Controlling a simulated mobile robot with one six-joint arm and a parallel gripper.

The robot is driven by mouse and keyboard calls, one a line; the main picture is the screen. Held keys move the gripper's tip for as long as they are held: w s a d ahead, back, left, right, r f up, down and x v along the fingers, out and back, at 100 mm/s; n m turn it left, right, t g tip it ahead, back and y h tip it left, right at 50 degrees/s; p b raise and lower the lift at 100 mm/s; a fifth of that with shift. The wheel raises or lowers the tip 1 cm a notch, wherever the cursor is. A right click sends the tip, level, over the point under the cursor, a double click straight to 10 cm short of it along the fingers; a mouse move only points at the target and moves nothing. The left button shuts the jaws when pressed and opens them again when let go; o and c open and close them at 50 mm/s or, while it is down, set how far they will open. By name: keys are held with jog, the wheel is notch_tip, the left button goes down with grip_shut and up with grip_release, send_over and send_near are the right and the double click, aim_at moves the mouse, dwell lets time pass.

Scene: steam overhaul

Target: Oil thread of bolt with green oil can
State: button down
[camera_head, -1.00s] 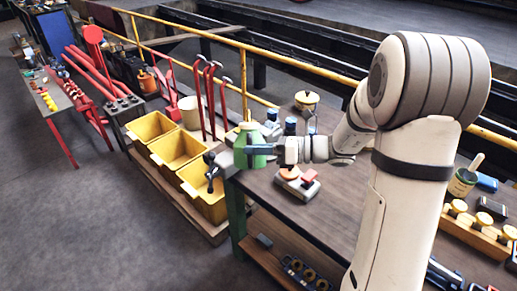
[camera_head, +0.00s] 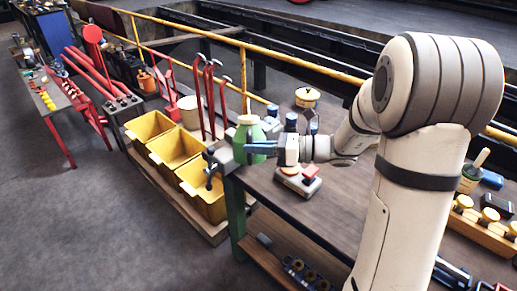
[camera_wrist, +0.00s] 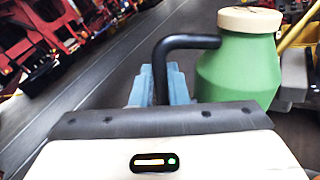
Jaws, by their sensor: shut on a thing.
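The green oil can (camera_head: 249,135) has a cream top and stands upright in the air by the near left corner of the workbench (camera_head: 330,215). My gripper (camera_head: 262,149) is shut on its handle. In the wrist view, the black bent handle (camera_wrist: 160,62) runs down between the blue fingers (camera_wrist: 158,88), and the can's green body (camera_wrist: 240,72) is to their right. A grey and black vise-like clamp (camera_head: 213,167) sits at the bench corner, just left of and below the can. I cannot make out the bolt.
Yellow bins (camera_head: 176,148) stand left of the bench. On the bench are a small block with a red part (camera_head: 298,180), blue-topped bottles (camera_head: 291,122), a round yellow tin (camera_head: 307,97) and a wooden rack (camera_head: 480,232). The bench middle is clear.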

jog(key=f+n+b, duration=0.1)
jog(key=b, duration=0.1)
jog(key=f+n+b, duration=0.1)
jog(key=b, duration=0.1)
jog(key=shift+w+f+n+y+b, duration=0.1)
jog(key=shift+w+n+y+b, duration=0.1)
jog(key=shift+n+y+b, duration=0.1)
dwell(0.5)
jog(key=shift+s, duration=0.1)
